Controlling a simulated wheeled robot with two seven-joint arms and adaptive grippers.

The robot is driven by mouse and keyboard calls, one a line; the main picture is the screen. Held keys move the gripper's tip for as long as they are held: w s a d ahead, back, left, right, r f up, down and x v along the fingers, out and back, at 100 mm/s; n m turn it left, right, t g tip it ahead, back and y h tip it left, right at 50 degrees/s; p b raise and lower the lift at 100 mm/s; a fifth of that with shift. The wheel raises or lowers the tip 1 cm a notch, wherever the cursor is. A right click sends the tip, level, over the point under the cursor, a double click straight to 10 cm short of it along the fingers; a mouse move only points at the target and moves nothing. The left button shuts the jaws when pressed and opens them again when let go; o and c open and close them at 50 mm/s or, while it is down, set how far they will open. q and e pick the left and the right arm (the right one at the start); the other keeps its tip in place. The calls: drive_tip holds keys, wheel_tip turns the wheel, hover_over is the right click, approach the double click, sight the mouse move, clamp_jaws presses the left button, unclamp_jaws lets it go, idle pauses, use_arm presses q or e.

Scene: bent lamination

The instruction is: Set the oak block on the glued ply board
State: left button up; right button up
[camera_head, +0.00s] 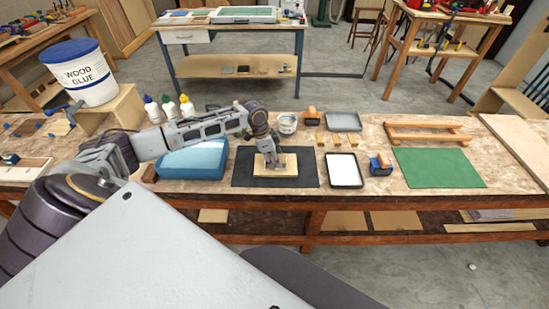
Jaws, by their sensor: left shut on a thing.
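The pale ply board (287,172) lies flat on a dark mat (305,168) in the middle of the workbench. My left gripper (270,164) points down over the board, shut on a small pale wooden block that looks like the oak block. The block is mostly hidden by the fingers, and I cannot tell whether it touches the board. Glue on the board cannot be made out. My right gripper is not in view.
A blue bin (195,160) stands left of the mat, with several glue bottles behind it. A white-lined tray (344,170) and a blue tool (380,165) stand to the right. A green mat (438,167) lies clear. A wood glue bucket (84,72) stands far left.

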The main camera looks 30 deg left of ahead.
use_arm(q)
drive_tip(key=shift+f, duration=0.1)
drive_tip(key=o, duration=1.1)
drive_tip(key=v, duration=1.2)
